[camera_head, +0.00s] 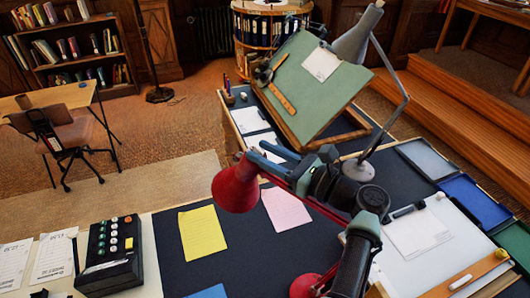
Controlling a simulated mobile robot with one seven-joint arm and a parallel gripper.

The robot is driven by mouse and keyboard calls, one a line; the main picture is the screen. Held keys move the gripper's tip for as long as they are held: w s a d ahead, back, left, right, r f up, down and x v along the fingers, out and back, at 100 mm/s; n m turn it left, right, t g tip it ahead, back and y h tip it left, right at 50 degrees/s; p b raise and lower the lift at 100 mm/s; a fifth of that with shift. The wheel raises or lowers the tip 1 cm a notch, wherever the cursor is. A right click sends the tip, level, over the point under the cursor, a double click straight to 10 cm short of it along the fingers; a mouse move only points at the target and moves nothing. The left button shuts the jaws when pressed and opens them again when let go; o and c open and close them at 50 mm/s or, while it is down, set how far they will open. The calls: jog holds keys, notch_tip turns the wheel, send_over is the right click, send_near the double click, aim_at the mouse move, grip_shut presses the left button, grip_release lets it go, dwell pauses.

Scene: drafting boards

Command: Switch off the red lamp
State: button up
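The red lamp has a red shade (236,188) tilted down to the left over the dark desk mat, and a red base (309,286) at the bottom of the view. Part of its arm is hidden behind my arm. I cannot make out its switch or whether it is lit. My gripper (256,150) comes in from the right, with its two blue-grey fingers pointing left just above and behind the shade in the picture. The fingers are apart and nothing shows between them. Whether they touch the lamp is unclear.
A grey lamp (357,168) and a tilted green drafting board (312,88) stand behind my gripper. A black button box (110,255) sits at left. Yellow (202,232) and pink (286,208) sheets lie on the mat. Trays (474,200) line the right edge.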

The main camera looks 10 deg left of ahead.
jog(key=b+v, duration=0.3)
jog(key=v, duration=1)
jog(key=shift+r+b, duration=0.1)
jog(key=shift+b, duration=0.25)
